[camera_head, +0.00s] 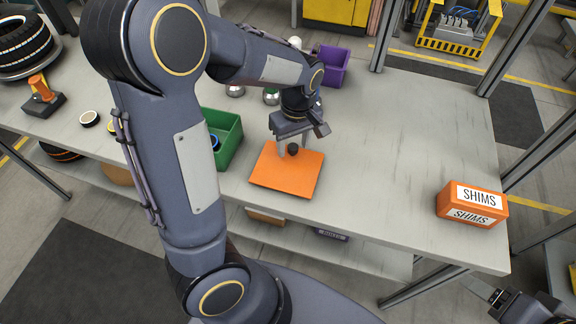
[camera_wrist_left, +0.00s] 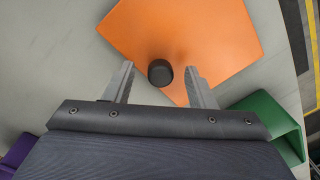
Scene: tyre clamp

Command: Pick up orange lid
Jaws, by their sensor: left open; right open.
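The orange lid (camera_head: 287,174) is a flat square plate with a small dark round knob (camera_head: 293,149) on top. It lies on the grey table near its front edge. My left gripper (camera_head: 296,152) is over the lid with its fingers pointing down. In the left wrist view the lid (camera_wrist_left: 190,30) fills the upper middle, and its knob (camera_wrist_left: 160,73) shows between the tips of my open left gripper (camera_wrist_left: 160,78), with gaps on both sides. My right gripper (camera_head: 492,301) is at the bottom right corner, away from the table, partly cut off by the frame.
A green bin (camera_head: 228,143) stands just left of the lid, and a purple bin (camera_head: 331,68) stands behind. An orange SHIMS box (camera_head: 471,204) is at the right end of the table (camera_head: 400,150). The table between lid and box is clear.

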